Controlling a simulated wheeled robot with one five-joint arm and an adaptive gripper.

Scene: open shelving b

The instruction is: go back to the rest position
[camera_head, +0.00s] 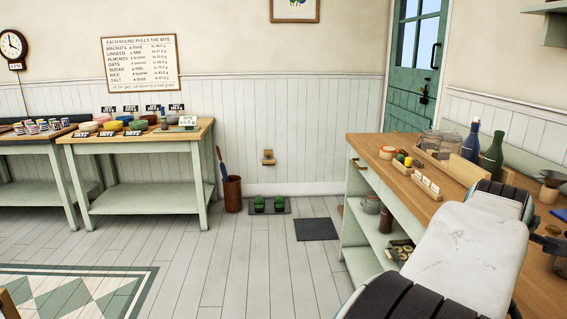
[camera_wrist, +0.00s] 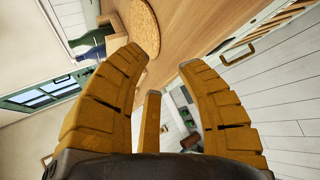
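My gripper (camera_wrist: 163,62) shows in the wrist view with its yellow padded fingers spread apart. A narrow third yellow finger stands between the two wide ones. I see nothing held between them. The wooden counter and the floor show beyond the fingers, turned sideways. In the head view my white and black arm reaches over the right-hand counter (camera_head: 410,178); the gripper itself cannot be made out there.
The counter holds glass jars (camera_head: 440,141), a green bottle (camera_head: 492,156), a blue bottle (camera_head: 471,141) and small trays. A round cork mat (camera_wrist: 145,25) lies near my fingers in the wrist view. A table (camera_head: 140,143) with bowls stands left.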

